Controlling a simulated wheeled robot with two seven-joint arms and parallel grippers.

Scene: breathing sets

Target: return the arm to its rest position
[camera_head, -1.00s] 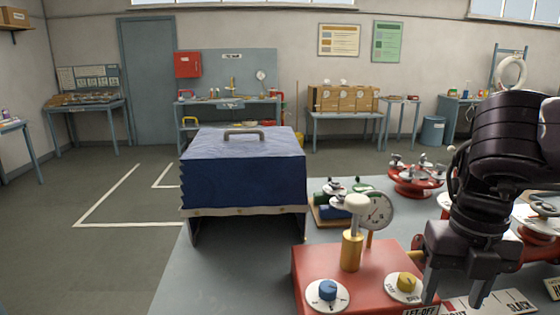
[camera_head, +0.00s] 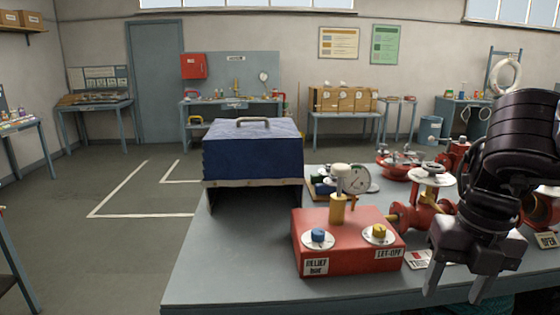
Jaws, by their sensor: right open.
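My right gripper (camera_head: 456,290) hangs at the right side, its two dark fingers pointing down and apart, with nothing between them. It is above the front right part of the grey table, right of the red box (camera_head: 345,240). My right arm comes in from the right edge. My left gripper is not in view.
A blue covered case (camera_head: 253,158) with a top handle stands on the table (camera_head: 235,270) at the left. Red valve fittings (camera_head: 420,214) stand behind and beside my right gripper. Small label cards lie near it. The table front is clear; open floor lies to the left.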

